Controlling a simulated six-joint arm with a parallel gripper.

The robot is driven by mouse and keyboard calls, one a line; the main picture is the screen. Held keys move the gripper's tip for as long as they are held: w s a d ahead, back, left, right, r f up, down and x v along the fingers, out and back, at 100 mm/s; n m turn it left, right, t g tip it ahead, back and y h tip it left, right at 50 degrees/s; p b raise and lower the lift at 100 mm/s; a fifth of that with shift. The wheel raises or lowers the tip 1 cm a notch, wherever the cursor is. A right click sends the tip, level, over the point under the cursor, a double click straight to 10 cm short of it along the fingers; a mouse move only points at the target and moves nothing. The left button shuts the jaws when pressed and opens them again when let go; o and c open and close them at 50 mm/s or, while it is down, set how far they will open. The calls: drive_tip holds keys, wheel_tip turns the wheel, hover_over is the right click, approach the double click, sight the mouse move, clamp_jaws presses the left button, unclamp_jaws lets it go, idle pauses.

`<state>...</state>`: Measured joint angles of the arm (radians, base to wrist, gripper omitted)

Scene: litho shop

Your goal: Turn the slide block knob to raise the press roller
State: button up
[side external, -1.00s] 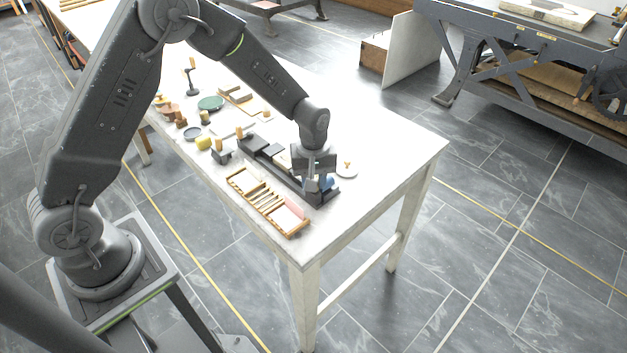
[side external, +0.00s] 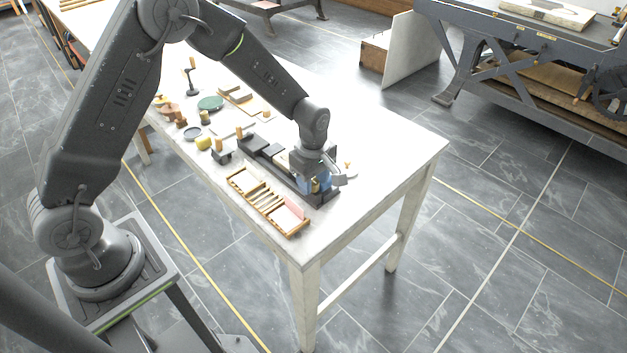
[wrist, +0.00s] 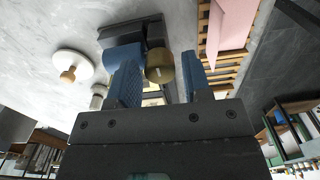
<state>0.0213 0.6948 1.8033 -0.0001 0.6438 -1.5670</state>
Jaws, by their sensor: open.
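A small dark press (side external: 258,160) stands near the table's front end. In the wrist view, a brass knob (wrist: 160,68) shows at the press's dark end frame (wrist: 128,33), beside a blue part (wrist: 122,56) that may be the slide block. My gripper (wrist: 161,62) is open, with a blue-padded finger on either side of the knob in that view. I cannot tell whether the pads touch it. In the side view, my gripper (side external: 316,184) is low over the press's near end and hides much of it. I cannot make out the roller.
A wooden rack (side external: 267,203) with slats and a pink sheet (wrist: 232,24) lies beside the press. A white disc with a wooden knob (wrist: 72,70) is on the other side. Several small tools and a green dish (side external: 211,103) stand farther back. The table's front corner is clear.

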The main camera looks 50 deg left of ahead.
drive_tip(key=shift+r, duration=3)
drive_tip(key=shift+r, duration=0.25)
drive_tip(key=s+r+m+t, duration=0.4)
drive_tip(key=s+r+m, duration=0.8)
drive_tip(key=s+r, duration=0.5)
drive_tip(key=s+r+m+t, duration=0.1)
drive_tip(key=s+r+m, duration=0.1)
drive_tip(key=s+m, duration=0.3)
drive_tip(key=shift+s+a+m+t, duration=0.3)
drive_tip(key=shift+s+a+m, duration=0.15)
drive_tip(key=shift+s, duration=0.4)
